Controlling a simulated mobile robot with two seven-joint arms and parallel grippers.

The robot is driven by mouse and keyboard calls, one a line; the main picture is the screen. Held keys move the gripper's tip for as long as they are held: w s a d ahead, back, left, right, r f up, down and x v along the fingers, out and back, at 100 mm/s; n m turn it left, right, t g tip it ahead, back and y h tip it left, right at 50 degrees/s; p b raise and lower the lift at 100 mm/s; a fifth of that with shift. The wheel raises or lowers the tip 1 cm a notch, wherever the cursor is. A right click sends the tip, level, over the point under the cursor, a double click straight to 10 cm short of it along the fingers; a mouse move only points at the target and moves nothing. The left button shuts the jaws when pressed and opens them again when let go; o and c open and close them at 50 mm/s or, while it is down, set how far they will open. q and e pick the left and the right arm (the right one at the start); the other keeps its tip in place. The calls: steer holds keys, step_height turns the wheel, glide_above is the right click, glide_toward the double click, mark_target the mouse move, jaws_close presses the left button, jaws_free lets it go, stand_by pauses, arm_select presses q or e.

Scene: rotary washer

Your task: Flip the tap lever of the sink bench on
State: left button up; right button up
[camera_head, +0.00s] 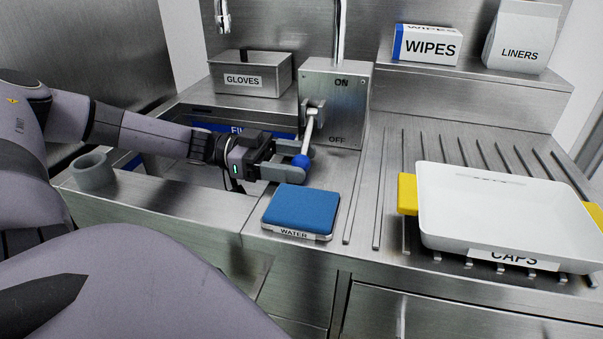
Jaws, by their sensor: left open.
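The tap lever (310,128) is a thin metal rod with a blue ball (301,161) at its lower end. It hangs from a pivot on the front of a metal tap box (352,100) marked ON at the top and OFF lower down. The lever points down, slightly left, on the OFF side. My left gripper (298,163) reaches in from the left with its fingers open, one on each side of the blue ball. Whether a finger touches the ball I cannot tell. My right gripper is not in view.
A blue pad marked WATER (300,208) lies just in front of the gripper. A white CAPS tray (500,215) with yellow handles stands on the ribbed drainboard at right. A GLOVES box (250,78) is behind; WIPES (427,45) and LINERS (521,38) sit on the shelf.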

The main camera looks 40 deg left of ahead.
arm_select(q)
steer(key=shift+w+d, duration=0.35)
steer(key=shift+d, duration=0.3)
jaws_close()
steer(key=shift+r, duration=0.15)
